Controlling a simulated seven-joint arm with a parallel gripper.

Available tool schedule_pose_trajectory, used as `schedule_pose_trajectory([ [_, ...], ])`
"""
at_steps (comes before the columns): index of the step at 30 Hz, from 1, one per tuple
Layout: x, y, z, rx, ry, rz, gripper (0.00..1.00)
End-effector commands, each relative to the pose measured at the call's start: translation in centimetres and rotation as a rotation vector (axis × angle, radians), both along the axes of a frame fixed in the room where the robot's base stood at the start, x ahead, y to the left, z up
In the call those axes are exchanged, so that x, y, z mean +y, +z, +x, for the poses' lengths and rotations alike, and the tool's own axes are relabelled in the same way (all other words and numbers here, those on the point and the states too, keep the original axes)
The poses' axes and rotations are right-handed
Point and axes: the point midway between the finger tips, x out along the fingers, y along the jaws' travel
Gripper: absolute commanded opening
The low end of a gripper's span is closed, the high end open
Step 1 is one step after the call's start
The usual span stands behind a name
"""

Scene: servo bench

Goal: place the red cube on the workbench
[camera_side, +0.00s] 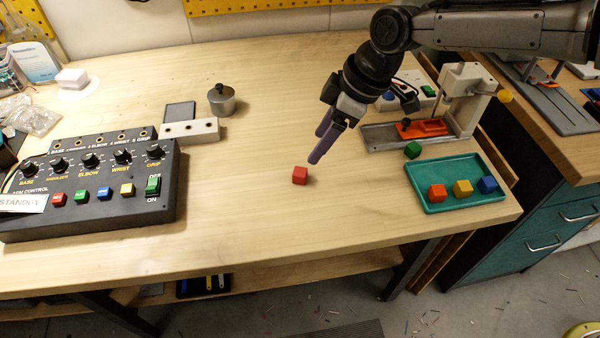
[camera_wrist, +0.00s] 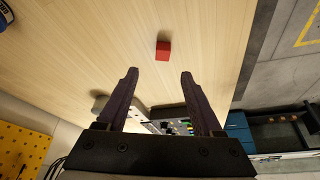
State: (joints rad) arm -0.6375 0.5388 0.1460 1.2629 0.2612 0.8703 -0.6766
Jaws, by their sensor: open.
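A red cube (camera_side: 300,175) rests on the bare wood of the workbench (camera_side: 260,215), near the middle. My gripper (camera_side: 316,160) is just above and slightly right of it in the side view, fingers pointing down and left. In the wrist view the red cube (camera_wrist: 163,50) lies beyond the fingertips, roughly in line with the gap between them. My gripper (camera_wrist: 159,74) is open and nothing is between its fingers. A second red cube (camera_side: 437,193) sits in the teal tray (camera_side: 440,209) at the right.
The tray also holds an orange-yellow cube (camera_side: 462,188) and a blue cube (camera_side: 487,185). A green cube (camera_side: 413,150) lies behind the tray. A black control box (camera_side: 90,215) fills the left, with a metal pot (camera_side: 221,99) behind it. Wood around the lone red cube is clear.

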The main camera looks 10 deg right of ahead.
Motion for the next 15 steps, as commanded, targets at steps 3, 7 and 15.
schedule_pose_trajectory([
  [3, 0.7, -1.9, 0.2, 0.003, 0.0, -0.001, 0.68],
  [7, 1.1, -2.9, 0.4, 0.0, -0.001, 0.0, 0.68],
  [15, 1.7, -4.5, 0.4, 0.001, 0.0, -0.002, 0.68],
])
